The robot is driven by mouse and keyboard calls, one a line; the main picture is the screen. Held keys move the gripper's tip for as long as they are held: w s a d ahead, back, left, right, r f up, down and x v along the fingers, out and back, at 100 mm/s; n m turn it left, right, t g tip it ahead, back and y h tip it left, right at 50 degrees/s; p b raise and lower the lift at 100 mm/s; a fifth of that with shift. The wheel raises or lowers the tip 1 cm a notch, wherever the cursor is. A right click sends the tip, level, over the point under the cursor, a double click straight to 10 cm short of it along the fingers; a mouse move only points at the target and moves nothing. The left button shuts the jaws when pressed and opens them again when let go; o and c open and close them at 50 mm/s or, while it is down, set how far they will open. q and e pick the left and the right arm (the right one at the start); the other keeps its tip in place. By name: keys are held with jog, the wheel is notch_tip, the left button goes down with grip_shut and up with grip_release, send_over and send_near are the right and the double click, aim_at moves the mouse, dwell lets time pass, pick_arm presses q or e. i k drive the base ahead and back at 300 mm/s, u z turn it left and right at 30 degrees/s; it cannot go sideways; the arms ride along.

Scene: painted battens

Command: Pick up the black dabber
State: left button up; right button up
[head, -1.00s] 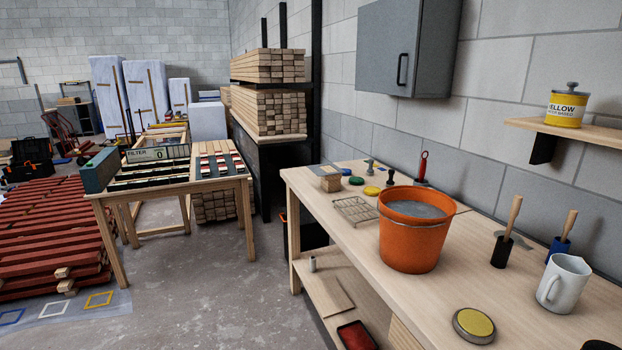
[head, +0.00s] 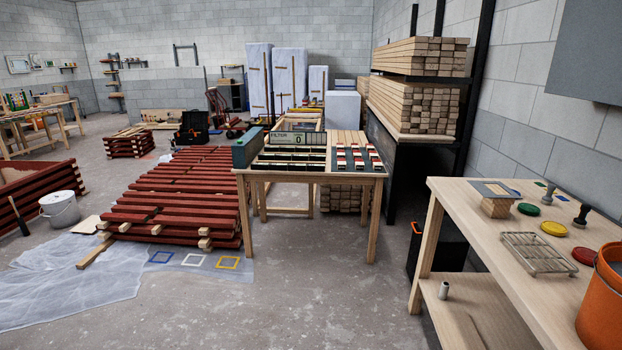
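No black dabber can be made out for certain in the head view. Two small dark knobbed tools stand on the workbench (head: 470,215) at the right: a black one (head: 581,214) near the red lid and a dark grey one (head: 549,194) behind it. The wooden-handled tool with a black base seen earlier is outside the picture. Neither of my grippers is in view.
The workbench also holds a wire rack (head: 538,252), green (head: 528,209), yellow (head: 554,228) and red (head: 585,256) lids, and an orange bucket (head: 602,305) cut by the edge. A table (head: 311,177) stands mid-room. Open concrete floor (head: 310,300) lies in front.

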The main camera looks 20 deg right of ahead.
aim_at(581, 223)
jog(key=i, duration=3.6)
jog(key=z, duration=3.05)
